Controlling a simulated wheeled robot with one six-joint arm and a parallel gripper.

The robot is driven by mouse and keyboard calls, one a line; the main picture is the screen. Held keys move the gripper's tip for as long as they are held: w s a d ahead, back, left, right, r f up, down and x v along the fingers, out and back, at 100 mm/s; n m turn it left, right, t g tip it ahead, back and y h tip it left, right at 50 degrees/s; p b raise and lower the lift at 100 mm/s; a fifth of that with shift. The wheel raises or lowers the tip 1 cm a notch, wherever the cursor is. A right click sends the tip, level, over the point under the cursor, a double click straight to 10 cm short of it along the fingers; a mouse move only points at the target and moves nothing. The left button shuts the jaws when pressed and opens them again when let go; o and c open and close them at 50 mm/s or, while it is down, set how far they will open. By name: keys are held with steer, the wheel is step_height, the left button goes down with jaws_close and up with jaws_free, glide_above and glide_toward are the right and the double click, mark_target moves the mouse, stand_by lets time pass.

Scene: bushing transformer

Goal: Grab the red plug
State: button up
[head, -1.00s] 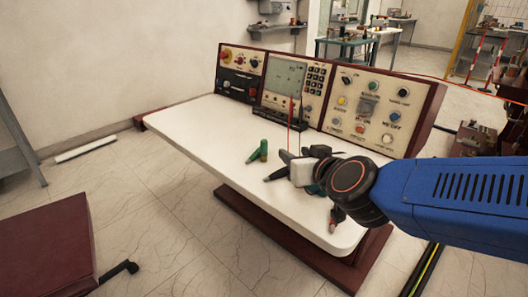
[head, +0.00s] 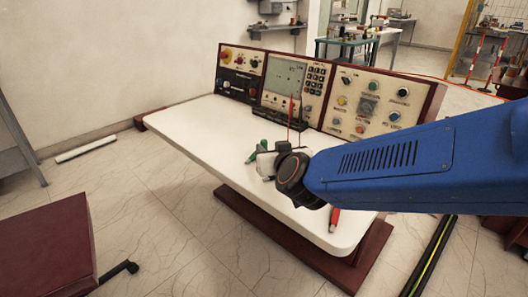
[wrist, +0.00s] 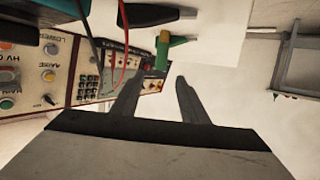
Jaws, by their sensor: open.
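The red plug (head: 334,218) lies on the white tabletop near its front right edge in the head view. My arm partly covers it from above, and I cannot make it out in the wrist view. My gripper (wrist: 158,80) is open and empty, its two dark fingers apart. In the head view my gripper (head: 264,163) is over the table, to the left of the red plug and close to the green plug (head: 257,147). The green plug (wrist: 164,48) shows just beyond the fingertips in the wrist view, with a black plug (wrist: 152,14) above it.
A control panel (head: 368,103) with knobs and buttons runs along the back of the table (head: 190,125). A thin red probe or lead (head: 290,118) stands upright before it. The table's left part is clear. A dark red seat (head: 45,240) stands at front left.

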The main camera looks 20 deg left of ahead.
mark_target(265, 144)
steer(key=shift+x, duration=1.9)
steer(key=shift+f+x, duration=0.15)
steer(key=shift+x, duration=1.15)
steer(key=shift+f+x, duration=0.2)
steer(key=shift+x, duration=1.05)
steer(key=shift+s, duration=0.1)
jaws_close()
